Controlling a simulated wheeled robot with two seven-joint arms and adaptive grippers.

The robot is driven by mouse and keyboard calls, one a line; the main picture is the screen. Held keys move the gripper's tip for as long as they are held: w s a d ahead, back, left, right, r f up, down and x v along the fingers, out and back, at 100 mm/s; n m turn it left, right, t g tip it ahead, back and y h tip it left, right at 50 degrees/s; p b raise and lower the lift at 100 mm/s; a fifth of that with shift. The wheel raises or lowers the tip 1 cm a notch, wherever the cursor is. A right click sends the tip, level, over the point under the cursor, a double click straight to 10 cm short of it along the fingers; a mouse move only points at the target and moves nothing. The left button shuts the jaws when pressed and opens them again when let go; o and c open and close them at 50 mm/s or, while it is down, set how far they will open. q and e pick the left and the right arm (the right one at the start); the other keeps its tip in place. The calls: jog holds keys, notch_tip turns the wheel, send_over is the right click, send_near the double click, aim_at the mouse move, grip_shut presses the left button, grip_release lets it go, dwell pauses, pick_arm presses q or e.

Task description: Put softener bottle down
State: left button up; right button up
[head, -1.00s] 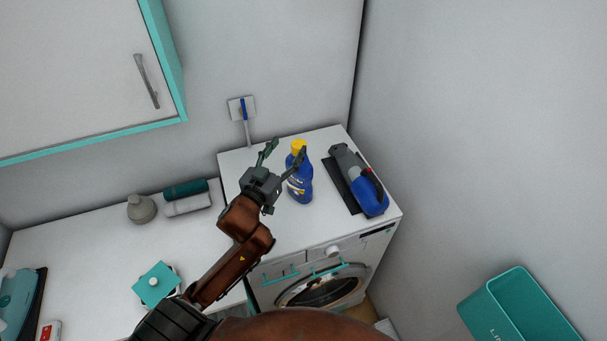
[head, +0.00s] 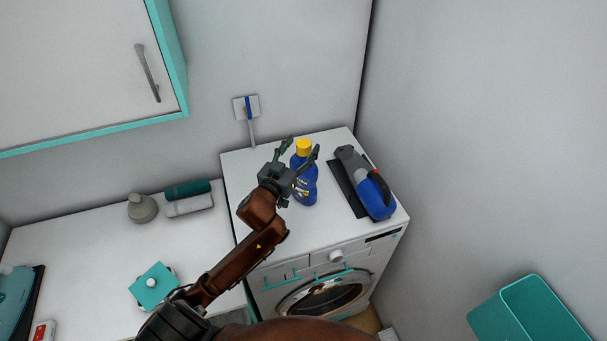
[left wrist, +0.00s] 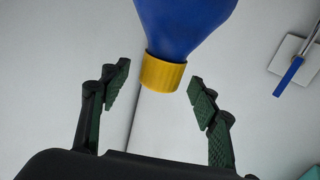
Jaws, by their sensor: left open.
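The softener bottle (head: 304,183) is blue with a yellow cap and stands upright on the white washing machine (head: 260,222). My left gripper (head: 302,147) is open, with its fingers on either side of the bottle near its cap in the head view. In the left wrist view the bottle's blue shoulder (left wrist: 185,22) and yellow cap (left wrist: 162,73) show between the spread fingertips (left wrist: 160,82), with gaps on both sides. Part of the bottle is hidden behind the gripper in the head view. My right gripper is not in view.
A blue and grey handheld appliance (head: 368,186) lies on a dark mat right of the bottle. Rolled towels (head: 188,198) and a grey jar (head: 142,208) are on the counter to the left. A teal bin (head: 535,310) is lower right.

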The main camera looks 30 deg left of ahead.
pick_arm(q)
jog(key=shift+w, duration=0.95)
jog(key=shift+s, duration=0.1)
jog(key=shift+c, duration=0.2)
grip_shut()
jog(key=shift+r, duration=0.15)
